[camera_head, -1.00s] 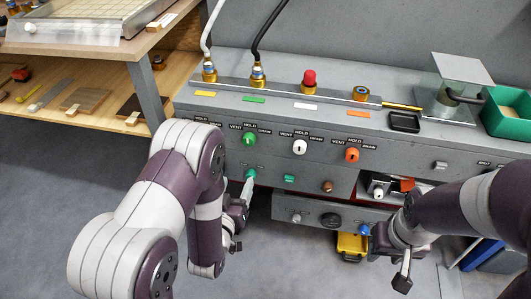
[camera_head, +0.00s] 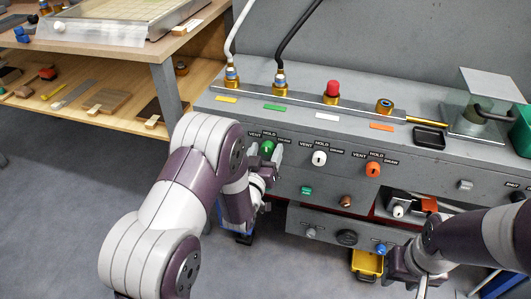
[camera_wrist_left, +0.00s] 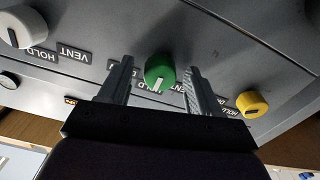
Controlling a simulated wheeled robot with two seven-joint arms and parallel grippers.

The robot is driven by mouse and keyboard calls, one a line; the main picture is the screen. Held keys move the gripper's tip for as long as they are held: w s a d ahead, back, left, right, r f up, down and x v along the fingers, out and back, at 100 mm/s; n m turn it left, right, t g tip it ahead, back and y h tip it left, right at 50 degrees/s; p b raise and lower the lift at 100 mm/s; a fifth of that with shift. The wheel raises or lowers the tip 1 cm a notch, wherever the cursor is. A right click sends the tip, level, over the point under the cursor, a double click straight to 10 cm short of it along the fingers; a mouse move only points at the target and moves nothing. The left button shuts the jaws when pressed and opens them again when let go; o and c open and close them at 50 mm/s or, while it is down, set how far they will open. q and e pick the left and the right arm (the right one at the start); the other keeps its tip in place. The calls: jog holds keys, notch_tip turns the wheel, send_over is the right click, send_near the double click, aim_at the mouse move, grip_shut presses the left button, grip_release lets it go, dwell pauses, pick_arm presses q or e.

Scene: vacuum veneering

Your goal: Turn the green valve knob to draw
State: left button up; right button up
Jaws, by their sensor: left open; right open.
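The green valve knob (camera_head: 267,148) is on the front panel of the grey bench, leftmost of the labelled knobs seen in the head view. My left gripper (camera_head: 268,162) is at it and partly covers it and its labels. In the left wrist view the green knob (camera_wrist_left: 160,70) sits between the two spread fingers of my left gripper (camera_wrist_left: 158,66), with gaps visible on both sides. Its white pointer faces the HOLD label, which appears upside down there. My right gripper (camera_head: 422,284) is open and empty, low in front of the bench's right part.
A white knob (camera_head: 319,158) and an orange knob (camera_head: 373,169) stand to the right on the panel. A yellow knob (camera_wrist_left: 250,104) shows in the left wrist view.

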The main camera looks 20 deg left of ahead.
pick_arm(q)
jog(key=c, duration=1)
jog(key=shift+c, duration=0.2)
jog(key=m, duration=0.5)
jog(key=shift+m+p, duration=0.3)
jog(key=shift+m, duration=0.1)
jog(key=m, duration=0.5)
jog(key=shift+m+p, duration=0.3)
jog(key=shift+m, duration=0.1)
jog(key=shift+f+m, duration=0.1)
jog(key=shift+m, duration=0.2)
jog(key=o, duration=1)
jog(key=shift+o, duration=0.2)
jog(key=shift+s, duration=0.1)
